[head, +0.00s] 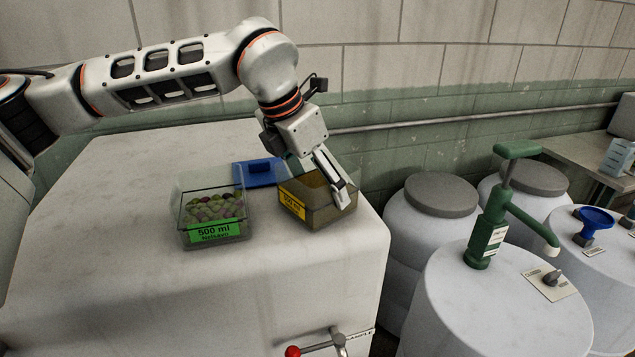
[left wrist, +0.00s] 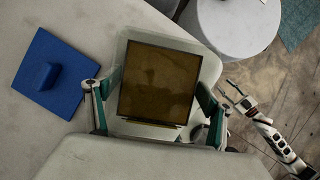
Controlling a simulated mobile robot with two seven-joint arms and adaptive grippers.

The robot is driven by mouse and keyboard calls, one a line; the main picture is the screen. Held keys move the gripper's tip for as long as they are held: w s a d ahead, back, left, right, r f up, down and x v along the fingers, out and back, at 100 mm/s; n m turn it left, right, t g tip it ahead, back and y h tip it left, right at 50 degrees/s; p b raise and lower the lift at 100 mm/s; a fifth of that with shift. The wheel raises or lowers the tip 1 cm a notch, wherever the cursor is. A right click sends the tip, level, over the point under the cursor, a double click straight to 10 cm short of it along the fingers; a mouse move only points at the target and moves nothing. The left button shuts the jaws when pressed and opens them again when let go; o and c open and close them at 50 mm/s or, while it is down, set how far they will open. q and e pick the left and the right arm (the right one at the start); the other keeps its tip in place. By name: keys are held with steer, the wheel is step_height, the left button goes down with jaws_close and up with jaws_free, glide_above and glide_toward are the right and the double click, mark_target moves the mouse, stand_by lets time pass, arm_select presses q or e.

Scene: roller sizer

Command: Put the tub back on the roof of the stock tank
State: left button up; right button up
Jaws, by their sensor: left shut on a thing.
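An amber-brown tub with a yellow label (head: 317,207) is at the right side of the roof of the white stock tank (head: 120,220). In the left wrist view the tub (left wrist: 157,85) sits between my finger pads, its open top facing the camera and its inside brown. My left gripper (head: 343,195) is shut on this tub, one finger at each side. The tub looks level; whether its base touches the roof I cannot tell. My right gripper (left wrist: 234,92) shows small in the left wrist view, out to the right over the floor, with fingers apart and empty.
A clear tub of olives with a green 500 ml label (head: 212,215) stands left of the amber tub. A blue lid-like plate with a handle (head: 260,172) lies behind. White drums and a green hand pump (head: 490,225) stand to the right. The roof's left part is clear.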

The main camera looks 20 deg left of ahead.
arm_select(q)
steer(key=o, duration=2)
steer(key=b+v, duration=0.1)
steer(key=v, duration=1.1)
steer(key=shift+s, duration=0.1)
